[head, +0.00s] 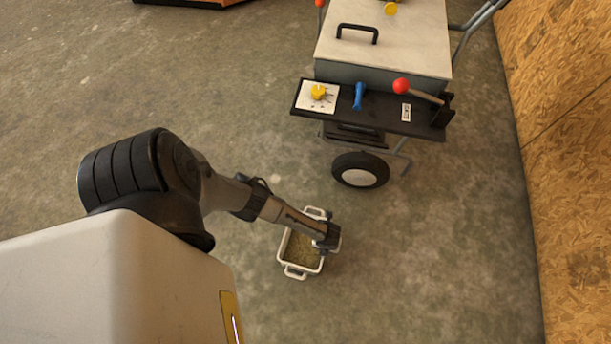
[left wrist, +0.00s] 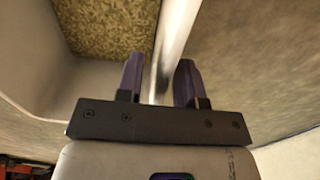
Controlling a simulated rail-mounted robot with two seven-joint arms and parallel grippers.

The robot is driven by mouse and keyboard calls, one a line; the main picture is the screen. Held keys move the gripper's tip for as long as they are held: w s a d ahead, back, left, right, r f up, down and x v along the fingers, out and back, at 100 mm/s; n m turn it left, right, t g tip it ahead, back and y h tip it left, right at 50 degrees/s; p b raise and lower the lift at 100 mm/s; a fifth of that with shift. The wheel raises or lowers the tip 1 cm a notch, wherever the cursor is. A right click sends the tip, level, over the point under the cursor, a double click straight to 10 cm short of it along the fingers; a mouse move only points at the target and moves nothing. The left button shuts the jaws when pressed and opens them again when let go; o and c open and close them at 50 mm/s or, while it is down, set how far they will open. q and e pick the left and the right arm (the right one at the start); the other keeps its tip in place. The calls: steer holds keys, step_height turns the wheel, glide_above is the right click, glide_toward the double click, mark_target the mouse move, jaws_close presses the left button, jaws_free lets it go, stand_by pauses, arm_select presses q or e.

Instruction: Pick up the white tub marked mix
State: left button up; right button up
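The white tub (head: 284,244) stands on the floor in the head view, with two end handles and a brownish grainy fill inside; no marking on it is legible. My left gripper (head: 326,240) is at the tub's right side and hides part of its rim. In the left wrist view, the tub (left wrist: 85,85) fills the upper left. Its pale rim passes between the two purple fingers of my left gripper (left wrist: 159,82). The fingers stand apart, and a narrow gap shows beside the rim. My right gripper is not in view.
A wheeled cart (head: 385,50) with a dark shelf, a yellow knob, a blue handle and a red-tipped lever stands beyond the tub. A wood-panel wall (head: 570,150) runs along the right. The concrete floor around the tub is clear.

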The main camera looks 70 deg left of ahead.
arm_select(q)
jaws_close()
stand_by(1.3)
